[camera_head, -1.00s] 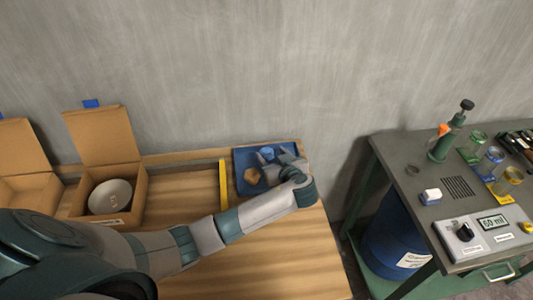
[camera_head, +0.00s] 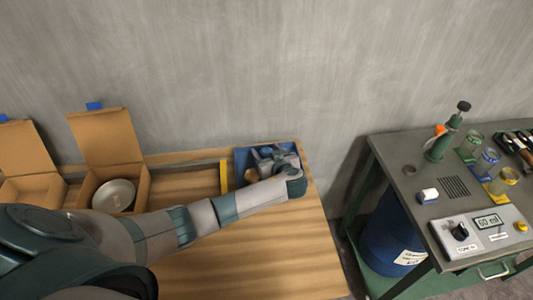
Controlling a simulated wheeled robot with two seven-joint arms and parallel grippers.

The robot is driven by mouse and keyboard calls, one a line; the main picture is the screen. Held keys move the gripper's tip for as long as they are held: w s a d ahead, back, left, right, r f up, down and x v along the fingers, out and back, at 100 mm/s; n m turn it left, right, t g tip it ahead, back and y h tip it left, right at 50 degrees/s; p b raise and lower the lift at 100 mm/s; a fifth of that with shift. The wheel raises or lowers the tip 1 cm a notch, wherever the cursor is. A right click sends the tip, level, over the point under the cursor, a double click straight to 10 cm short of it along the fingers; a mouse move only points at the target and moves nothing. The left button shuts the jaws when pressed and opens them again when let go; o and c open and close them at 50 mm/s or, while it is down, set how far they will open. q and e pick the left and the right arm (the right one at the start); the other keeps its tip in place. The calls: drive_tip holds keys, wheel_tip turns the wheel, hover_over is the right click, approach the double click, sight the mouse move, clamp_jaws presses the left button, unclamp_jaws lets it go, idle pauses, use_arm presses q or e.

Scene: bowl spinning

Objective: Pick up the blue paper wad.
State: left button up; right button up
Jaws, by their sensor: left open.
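The blue tray (camera_head: 240,155) lies at the back right corner of the wooden table. My left gripper (camera_head: 262,155) is over the tray, with its fingers open and pointing to the back left. The blue paper wad cannot be made out clearly now; the gripper covers the spot where it showed, and the blue tray blends with it. I cannot tell whether the fingers touch it. A tan wad (camera_head: 251,175) lies in the tray beside the gripper, partly hidden by it. My right gripper is not in view.
A yellow strip (camera_head: 223,177) lies left of the tray. An open cardboard box (camera_head: 140,190) with a pale bowl (camera_head: 113,195) stands at the left. A grey bench (camera_head: 400,150) with jars and a meter stands at the right. The front table is clear.

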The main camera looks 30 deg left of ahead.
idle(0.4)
use_arm(q)
drive_tip(key=c, duration=1)
drive_tip(key=shift+c, duration=0.2)
drive_tip(key=shift+r, duration=0.1)
drive_tip(key=shift+r+b, duration=0.35)
drive_tip(key=shift+r, duration=0.15)
drive_tip(key=r, duration=0.1)
drive_tip(key=d+r+b, duration=0.1)
drive_tip(key=r, duration=0.1)
drive_tip(key=shift+s, duration=0.2)
drive_tip(key=s+d+r+b, duration=0.1)
drive_tip(key=d+r, duration=0.1)
drive_tip(key=d, duration=0.1)
drive_tip(key=s+d+r+b, duration=0.1)
drive_tip(key=s+d+r, duration=0.1)
drive_tip(key=d, duration=0.1)
drive_tip(key=s+d+r+b, duration=0.1)
drive_tip(key=s+d+r, duration=0.1)
drive_tip(key=d, duration=0.1)
drive_tip(key=shift+d+r, duration=0.2)
drive_tip(key=shift+r, duration=0.2)
